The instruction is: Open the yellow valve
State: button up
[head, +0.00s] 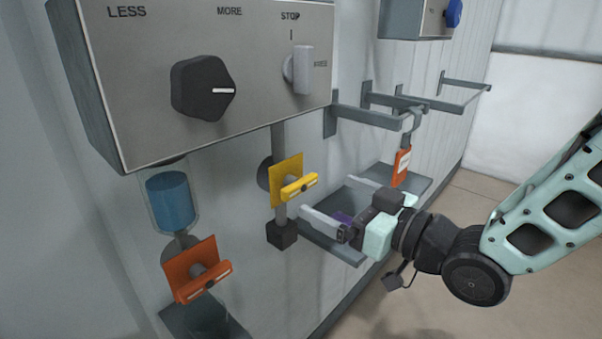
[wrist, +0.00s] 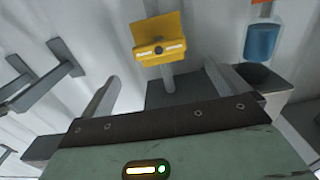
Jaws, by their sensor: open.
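The yellow valve (head: 286,181) is on a vertical grey pipe below the control box, with a yellow plate behind a yellow bar handle. The handle runs slightly tilted, close to level, across the pipe in the head view. In the wrist view the yellow valve (wrist: 157,35) is at the top centre, its handle nearly level. My gripper (head: 327,196) is open and empty, just right of the valve. In the wrist view my gripper (wrist: 160,76) has its fingers spread either side of the pipe's line, with the handle beyond the fingertips and apart from them.
An orange valve (head: 197,272) sits below a blue-filled cylinder (head: 171,200) at lower left. The control box (head: 140,85) with a black knob overhangs the valves.

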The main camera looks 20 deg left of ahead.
aim_at(303, 183)
jog(key=p+x, duration=0.2)
jog(key=x, duration=0.6)
jog(key=shift+w+a, duration=0.1)
jog(key=shift+a, duration=0.1)
jog(key=c, duration=1)
